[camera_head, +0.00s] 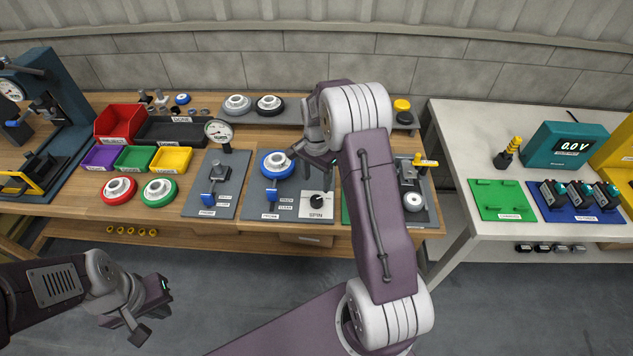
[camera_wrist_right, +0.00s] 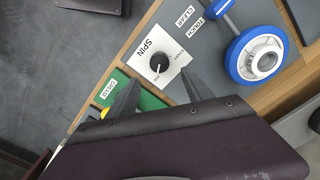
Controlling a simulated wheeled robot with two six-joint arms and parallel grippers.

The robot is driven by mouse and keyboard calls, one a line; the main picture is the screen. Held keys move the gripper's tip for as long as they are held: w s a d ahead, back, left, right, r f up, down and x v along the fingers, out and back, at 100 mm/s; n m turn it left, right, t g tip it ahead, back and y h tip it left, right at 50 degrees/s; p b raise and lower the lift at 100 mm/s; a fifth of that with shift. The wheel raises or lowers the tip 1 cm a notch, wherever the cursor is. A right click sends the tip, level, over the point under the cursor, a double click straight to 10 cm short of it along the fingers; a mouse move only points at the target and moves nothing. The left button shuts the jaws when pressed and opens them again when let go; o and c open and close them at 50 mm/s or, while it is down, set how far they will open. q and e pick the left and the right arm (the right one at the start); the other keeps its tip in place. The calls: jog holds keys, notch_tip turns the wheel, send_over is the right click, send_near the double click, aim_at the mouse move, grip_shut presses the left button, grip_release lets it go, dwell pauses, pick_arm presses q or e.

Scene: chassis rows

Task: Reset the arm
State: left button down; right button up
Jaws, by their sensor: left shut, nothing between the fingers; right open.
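My right arm reaches over the middle of the wooden bench, and its gripper (camera_head: 316,150) is above the bench near the blue-rimmed wheel (camera_head: 277,165) and the SPIN plate (camera_head: 317,205). In the right wrist view the two fingers (camera_wrist_right: 155,95) are apart with nothing between them. The SPIN knob (camera_wrist_right: 159,65) lies beyond the fingertips, and the blue-rimmed wheel (camera_wrist_right: 258,57) is to the right. My left gripper (camera_head: 148,310) is low at the left, in front of the bench over the floor. It is shut and empty.
Red (camera_head: 118,190) and green (camera_head: 159,192) wheels, a red bin (camera_head: 119,123), a purple bin (camera_head: 101,158) and a yellow bin (camera_head: 171,160) stand at the left. A dial gauge (camera_head: 219,132) stands upright mid-bench. A white table (camera_head: 455,150) is at the right. The floor in front is clear.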

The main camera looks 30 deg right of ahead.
jog(key=s+a+r+n+t, duration=0.1)
jog(key=s+a+r+n, duration=0.15)
jog(key=a+r, duration=0.5)
jog(key=s+a+f+n, duration=0.1)
jog(key=s+a+n, duration=0.1)
jog(key=s+n, duration=0.3)
jog(key=s+a+f+n, duration=0.1)
jog(key=s+n, duration=0.4)
jog(key=s, duration=0.6)
jog(key=shift+a+f+n, duration=0.35)
jog(key=shift+a+f, duration=0.05)
jog(key=shift+f, duration=0.3)
jog(key=shift+s, duration=0.15)
dwell(1.2)
